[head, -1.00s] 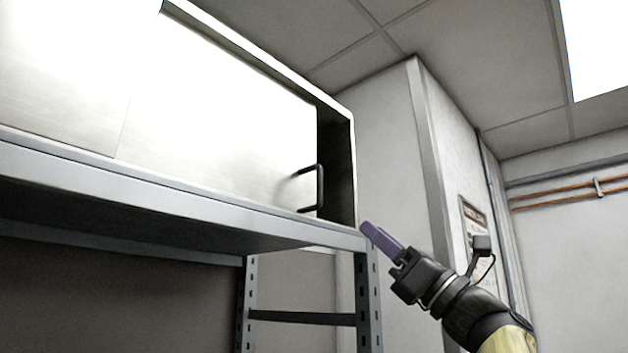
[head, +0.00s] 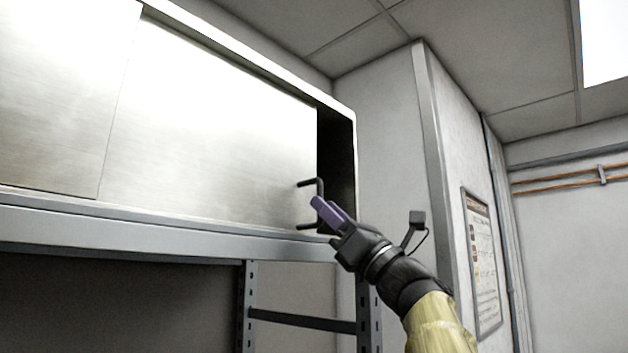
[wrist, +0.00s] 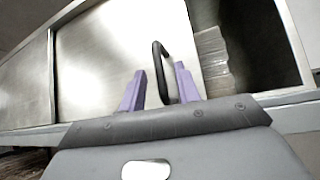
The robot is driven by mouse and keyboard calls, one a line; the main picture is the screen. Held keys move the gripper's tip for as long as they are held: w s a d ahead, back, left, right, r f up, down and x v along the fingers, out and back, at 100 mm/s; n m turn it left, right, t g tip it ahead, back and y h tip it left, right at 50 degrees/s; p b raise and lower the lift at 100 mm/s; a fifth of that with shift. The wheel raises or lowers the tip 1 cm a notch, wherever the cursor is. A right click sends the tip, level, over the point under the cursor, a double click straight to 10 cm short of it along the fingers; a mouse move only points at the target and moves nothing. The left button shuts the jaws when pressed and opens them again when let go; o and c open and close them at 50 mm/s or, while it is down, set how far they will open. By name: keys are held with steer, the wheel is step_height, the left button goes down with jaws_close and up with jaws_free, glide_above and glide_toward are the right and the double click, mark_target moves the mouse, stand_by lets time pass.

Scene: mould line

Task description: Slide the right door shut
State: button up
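The right door (head: 215,125) is a bright metal sliding panel on the cabinet, with a dark gap open between its right edge and the cabinet's right end wall. Its black bar handle (head: 319,190) stands upright near that edge. My gripper (head: 322,208) is at the handle's lower part. In the wrist view the two purple fingers of my gripper (wrist: 160,88) are apart, and the handle (wrist: 160,68) shows between and just beyond them. I cannot tell whether either finger touches it.
The cabinet sits on a grey metal shelf rack (head: 150,235). Inside the gap, a stack of clear items (wrist: 211,60) shows in the wrist view. A pillar with a posted notice (head: 482,260) stands to the right. The left door (head: 55,95) lies beside the right one.

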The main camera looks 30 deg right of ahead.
steer(key=p+x, duration=0.3)
steer(key=x, duration=0.2)
steer(key=shift+f, duration=0.1)
steer(key=shift+c, duration=0.2)
jaws_close()
